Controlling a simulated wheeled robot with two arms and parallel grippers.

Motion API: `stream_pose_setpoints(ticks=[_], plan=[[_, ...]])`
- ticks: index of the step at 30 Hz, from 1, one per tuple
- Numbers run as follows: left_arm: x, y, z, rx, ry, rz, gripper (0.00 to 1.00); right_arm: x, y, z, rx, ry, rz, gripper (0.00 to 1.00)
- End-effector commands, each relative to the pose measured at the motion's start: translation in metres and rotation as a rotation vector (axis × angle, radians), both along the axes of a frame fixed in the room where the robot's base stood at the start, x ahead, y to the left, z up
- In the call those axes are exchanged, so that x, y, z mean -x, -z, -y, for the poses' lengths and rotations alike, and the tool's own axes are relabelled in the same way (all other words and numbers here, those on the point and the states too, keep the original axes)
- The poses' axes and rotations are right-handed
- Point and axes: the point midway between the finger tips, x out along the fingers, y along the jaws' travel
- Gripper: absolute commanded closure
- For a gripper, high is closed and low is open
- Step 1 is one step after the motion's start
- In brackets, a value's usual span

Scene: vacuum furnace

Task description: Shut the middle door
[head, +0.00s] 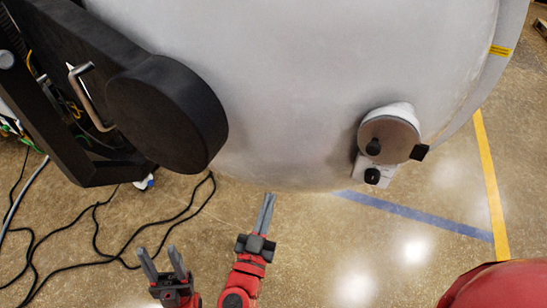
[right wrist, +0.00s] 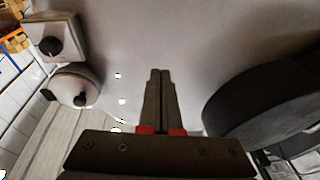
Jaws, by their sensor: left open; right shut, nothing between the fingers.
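A large pale grey rounded furnace surface (head: 300,80) fills the top of the head view; it looks like the middle door, but its outline is cut off and I cannot tell how far open it is. It also fills the back of the right wrist view (right wrist: 150,35). My right gripper (head: 268,200) is shut and empty, its fingertips close to the lower edge of that surface; I cannot tell whether they touch. It also shows in the right wrist view (right wrist: 160,72). My left gripper (head: 160,255) is open and empty, lower and to the left, over the floor.
A thick black round hinge-like part (head: 170,112) on a black arm with a metal handle (head: 85,97) is at left. A round port with a black knob (head: 388,137) sticks out at right. Black cables (head: 95,212) lie on the floor. Blue and yellow floor lines run at right.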

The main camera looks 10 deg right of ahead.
Motion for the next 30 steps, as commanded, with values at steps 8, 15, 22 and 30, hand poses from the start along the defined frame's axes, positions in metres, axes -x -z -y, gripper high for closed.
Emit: stream_pose_setpoints(ticks=[8,15,22,30], plan=[[0.000,-0.003,0.000,0.000,0.000,0.000,0.50,-0.011,0.008,-0.013,0.012,-0.050,-0.088,1.00],[0.000,-0.012,0.000,0.000,0.000,0.000,0.50,-0.052,0.000,0.005,0.014,-0.044,-0.086,1.00],[0.000,-0.022,0.000,0.000,0.000,0.000,0.50,-0.095,-0.007,0.021,0.015,-0.046,-0.084,1.00],[0.000,-0.032,0.000,0.000,0.000,0.000,0.50,-0.125,-0.010,0.032,0.014,-0.051,-0.085,1.00]])
